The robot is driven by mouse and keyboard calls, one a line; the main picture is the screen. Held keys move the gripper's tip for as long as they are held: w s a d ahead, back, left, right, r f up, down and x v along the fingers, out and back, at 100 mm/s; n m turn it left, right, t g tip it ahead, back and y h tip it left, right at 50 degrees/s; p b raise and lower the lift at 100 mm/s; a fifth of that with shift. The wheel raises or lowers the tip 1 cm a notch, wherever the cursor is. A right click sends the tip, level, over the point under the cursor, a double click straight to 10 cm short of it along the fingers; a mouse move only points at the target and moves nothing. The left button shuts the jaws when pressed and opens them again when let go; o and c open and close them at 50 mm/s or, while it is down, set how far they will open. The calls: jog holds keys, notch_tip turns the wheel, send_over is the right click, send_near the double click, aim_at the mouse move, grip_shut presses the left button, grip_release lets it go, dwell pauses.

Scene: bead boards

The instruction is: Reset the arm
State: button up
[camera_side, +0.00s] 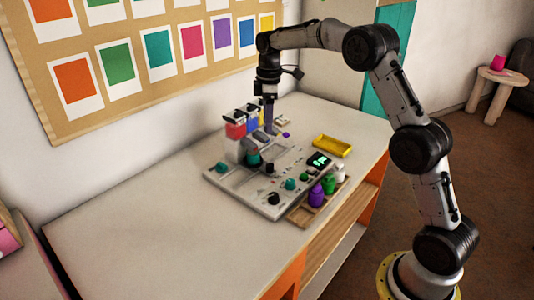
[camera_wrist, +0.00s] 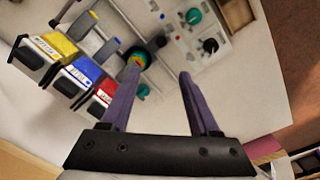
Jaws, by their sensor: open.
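My gripper (camera_side: 270,122) hangs fingers-down over the far part of the grey bead board (camera_side: 226,175), beside a row of small bins. In the wrist view my gripper (camera_wrist: 160,75) has its two purple fingers spread apart with nothing held between them. The yellow bin (camera_wrist: 52,46), blue bin (camera_wrist: 80,72) and red bin (camera_wrist: 104,92) lie left of the fingers there. A teal and dark round piece (camera_wrist: 139,57) shows by the left fingertip; I cannot tell whether they touch.
Purple (camera_side: 317,195), green (camera_side: 328,183) and white pieces stand in a wooden tray at the board's right edge. The white table (camera_side: 130,225) is clear at the front left. A wall with a pinboard (camera_side: 50,110) stands close behind.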

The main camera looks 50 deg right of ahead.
jog(key=s+a+r+t, duration=0.1)
jog(key=s+a+r, duration=0.35)
jog(key=r, duration=0.25)
jog(key=s+a+r+t, duration=0.2)
jog(key=s+a+r, duration=0.1)
jog(key=s+r, duration=0.4)
jog(key=s+a+r+m+t, duration=0.1)
jog(key=s+a, duration=0.1)
jog(key=s, duration=0.4)
jog(key=s+a+r+m+t, duration=0.1)
jog(key=s+a+r, duration=0.1)
jog(key=s, duration=0.4)
jog(key=s+a+f+m, duration=0.1)
jog(key=s+f+m, duration=0.6)
jog(key=s+f, duration=0.4)
jog(key=shift+s+a, duration=0.15)
jog(key=shift+s, duration=0.35)
